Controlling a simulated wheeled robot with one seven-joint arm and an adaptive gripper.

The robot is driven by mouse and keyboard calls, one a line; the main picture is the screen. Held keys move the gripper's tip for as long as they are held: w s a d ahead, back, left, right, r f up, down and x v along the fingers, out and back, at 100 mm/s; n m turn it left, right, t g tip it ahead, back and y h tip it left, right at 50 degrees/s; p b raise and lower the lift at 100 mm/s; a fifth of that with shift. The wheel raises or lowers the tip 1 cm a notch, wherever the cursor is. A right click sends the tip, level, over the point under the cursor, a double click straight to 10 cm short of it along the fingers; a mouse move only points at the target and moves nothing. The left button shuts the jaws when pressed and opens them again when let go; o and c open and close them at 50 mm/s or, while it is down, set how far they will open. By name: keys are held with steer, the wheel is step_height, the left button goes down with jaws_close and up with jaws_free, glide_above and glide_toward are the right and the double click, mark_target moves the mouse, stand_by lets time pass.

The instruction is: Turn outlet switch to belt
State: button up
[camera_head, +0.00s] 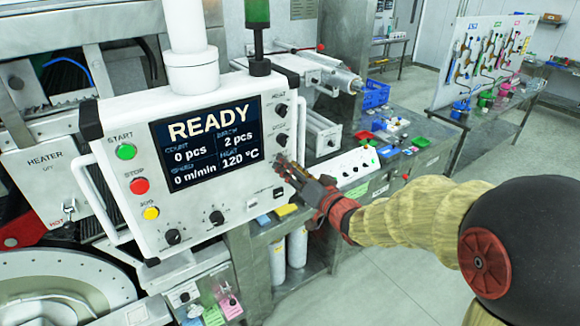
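A white control panel (200,190) faces me at the centre left. Its black knobs include two at the right edge, an upper knob (281,109) and a lower knob (281,139), and two along the bottom, a left knob (172,236) and a right knob (216,217). Their labels are too small to read, so I cannot tell which is the outlet switch or its setting. My gripper (284,166) is at the panel's right edge, just below the lower right-edge knob. It hides part of the panel there. I cannot tell whether it touches anything or is open.
The panel's screen (208,142) reads READY, 0 pcs, 120 °C. Green, red and yellow buttons line its left side, near a white handle (95,190). A heater box (45,180) stands at left. A bench with a blue crate (375,95) lies behind.

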steer(key=c, duration=0.4)
jaws_close()
steer(key=shift+b, duration=0.35)
steer(key=shift+s+a+n+b, duration=0.1)
steer(key=shift+a+n+b, duration=0.05)
steer(key=shift+n+b, duration=1.95)
steer(key=shift+s+a+n+b, duration=0.1)
steer(key=shift+n+b, duration=1.75)
steer(key=shift+b, duration=0.45)
steer(key=shift+s+a+n+b, duration=0.1)
steer(key=shift+a+n+b, duration=0.05)
steer(key=shift+n+b, duration=1.95)
